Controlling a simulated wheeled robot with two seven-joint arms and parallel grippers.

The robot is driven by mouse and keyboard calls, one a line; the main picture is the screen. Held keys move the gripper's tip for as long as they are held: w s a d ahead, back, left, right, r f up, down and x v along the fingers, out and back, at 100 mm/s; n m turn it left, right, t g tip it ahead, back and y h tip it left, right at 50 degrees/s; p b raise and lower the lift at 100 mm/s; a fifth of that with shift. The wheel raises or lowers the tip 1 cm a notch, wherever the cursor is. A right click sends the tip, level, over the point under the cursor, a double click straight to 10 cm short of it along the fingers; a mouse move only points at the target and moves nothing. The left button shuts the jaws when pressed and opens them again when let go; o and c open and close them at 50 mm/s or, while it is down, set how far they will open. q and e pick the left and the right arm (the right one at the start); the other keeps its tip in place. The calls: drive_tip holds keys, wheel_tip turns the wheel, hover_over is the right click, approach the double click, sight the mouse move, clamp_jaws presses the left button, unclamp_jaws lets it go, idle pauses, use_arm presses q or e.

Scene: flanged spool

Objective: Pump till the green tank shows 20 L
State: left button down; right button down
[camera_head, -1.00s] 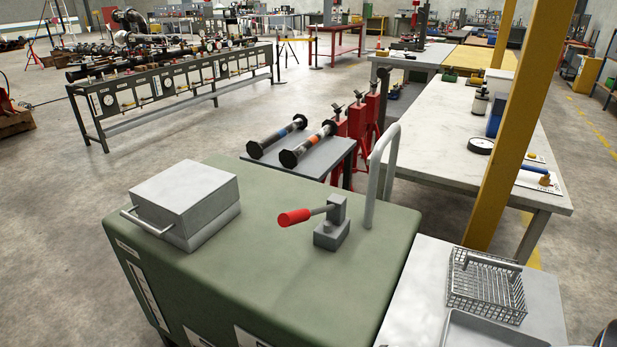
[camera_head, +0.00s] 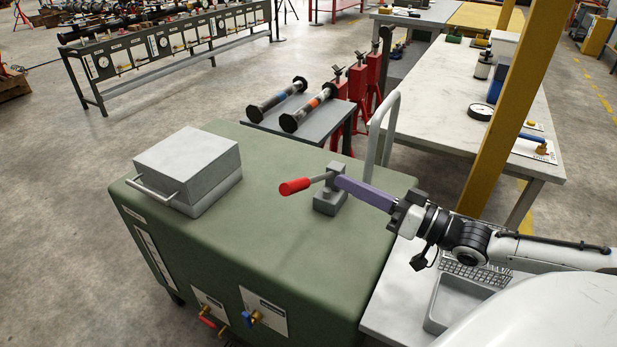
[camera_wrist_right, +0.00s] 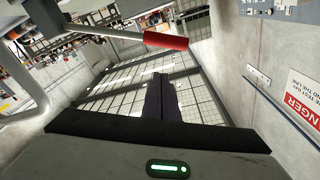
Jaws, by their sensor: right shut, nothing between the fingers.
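The green tank (camera_head: 270,240) stands in front of me with a small hand pump (camera_head: 330,198) on its top. The pump lever has a red grip (camera_head: 294,187) that points left. A tall pale gauge strip (camera_head: 152,262) runs down the tank's left side; its reading is too small to make out. My right gripper (camera_head: 340,183) is shut and empty, its purple fingers reaching in from the right to beside the pump post; I cannot tell whether they touch it. In the right wrist view the fingers (camera_wrist_right: 157,82) point ahead, with the red grip (camera_wrist_right: 166,41) beyond them. My left gripper is out of view.
A grey box (camera_head: 187,165) sits on the tank's top left, and a bent grey rail (camera_head: 379,130) rises behind the pump. Red (camera_head: 207,321) and blue (camera_head: 250,318) valves are on the tank's front. A yellow post (camera_head: 505,120) and a tray (camera_head: 455,302) stand to the right.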

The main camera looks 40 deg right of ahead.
drive_tip(key=shift+d+r, duration=0.15)
drive_tip(key=shift+r, duration=0.4)
drive_tip(key=shift+w, duration=0.1)
drive_tip(key=r+b, duration=0.1)
drive_tip(key=b, duration=0.1)
hover_over(311, 180)
drive_tip(key=s+a, duration=0.2)
drive_tip(key=shift+s+a+f, duration=0.25)
drive_tip(key=shift+s+f, duration=0.05)
drive_tip(key=shift+f, duration=0.25)
drive_tip(key=shift+s+a+f, duration=0.3)
drive_tip(key=shift+f, duration=0.25)
drive_tip(key=shift+s+a+f, duration=0.25)
drive_tip(key=shift+s+f, duration=0.05)
drive_tip(key=shift+f, duration=0.25)
